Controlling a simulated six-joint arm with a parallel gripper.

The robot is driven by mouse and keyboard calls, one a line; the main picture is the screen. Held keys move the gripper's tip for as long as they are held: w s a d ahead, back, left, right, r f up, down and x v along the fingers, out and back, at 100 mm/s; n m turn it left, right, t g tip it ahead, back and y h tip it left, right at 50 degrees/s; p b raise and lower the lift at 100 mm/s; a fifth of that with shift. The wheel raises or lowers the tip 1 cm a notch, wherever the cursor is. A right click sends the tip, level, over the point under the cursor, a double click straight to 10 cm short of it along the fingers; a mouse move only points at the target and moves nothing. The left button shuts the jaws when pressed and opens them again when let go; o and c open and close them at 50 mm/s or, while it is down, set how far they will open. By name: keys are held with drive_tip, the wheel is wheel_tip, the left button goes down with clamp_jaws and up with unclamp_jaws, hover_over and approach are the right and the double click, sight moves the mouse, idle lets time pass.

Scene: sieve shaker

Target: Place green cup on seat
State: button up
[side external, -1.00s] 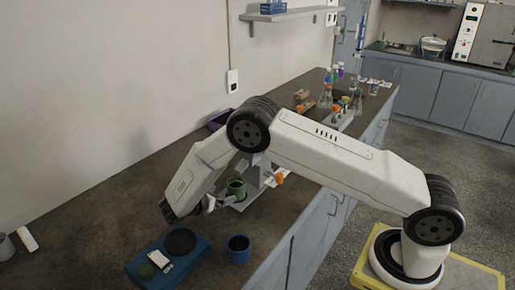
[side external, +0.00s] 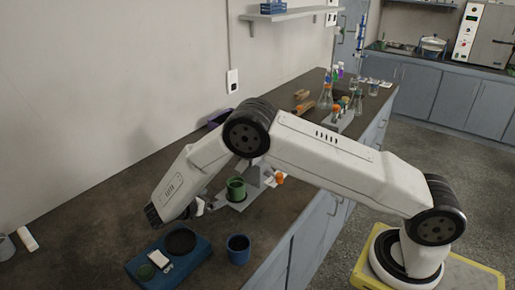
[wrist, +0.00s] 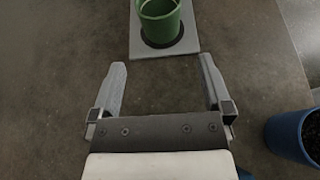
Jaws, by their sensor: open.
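The green cup (side external: 236,187) stands upright on a pale grey plate (side external: 250,196), which belongs to a grey stand on the counter. In the wrist view the green cup (wrist: 160,20) stands over a dark round seat (wrist: 181,39) on the pale plate (wrist: 190,48), at the top of the picture. My gripper (wrist: 161,77) is open and empty, with its two fingers apart and pointing toward the cup. In the side view my gripper (side external: 201,207) is partly hidden behind my arm, left of the cup and apart from it.
A blue cup with dark contents (side external: 238,250) stands near the counter's front edge, also at right in the wrist view (wrist: 290,135). A blue scale (side external: 170,262) with a dark round pan sits to its left. Flasks (side external: 327,98) and tubes stand farther back.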

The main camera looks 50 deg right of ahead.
drive_tip(key=shift+s+d+r+m+y, duration=0.25)
drive_tip(key=shift+s+d+m+y, duration=0.05)
drive_tip(key=shift+s+d+y, duration=0.1)
drive_tip(key=s+r+m+t+y, duration=0.1)
drive_tip(key=s+r+m+y, duration=0.2)
drive_tip(key=s, duration=0.4)
drive_tip(key=s+r+m+y, duration=0.3)
drive_tip(key=s+m+y, duration=0.2)
drive_tip(key=m, duration=0.3)
drive_tip(key=s+d+r+m+t+y, duration=0.1)
drive_tip(key=s+r+m+y, duration=0.1)
drive_tip(key=s+m+y, duration=0.2)
drive_tip(key=s+m, duration=0.2)
drive_tip(key=s, duration=0.2)
drive_tip(key=shift+s+r+t+y, duration=0.3)
drive_tip(key=shift+r, duration=0.1)
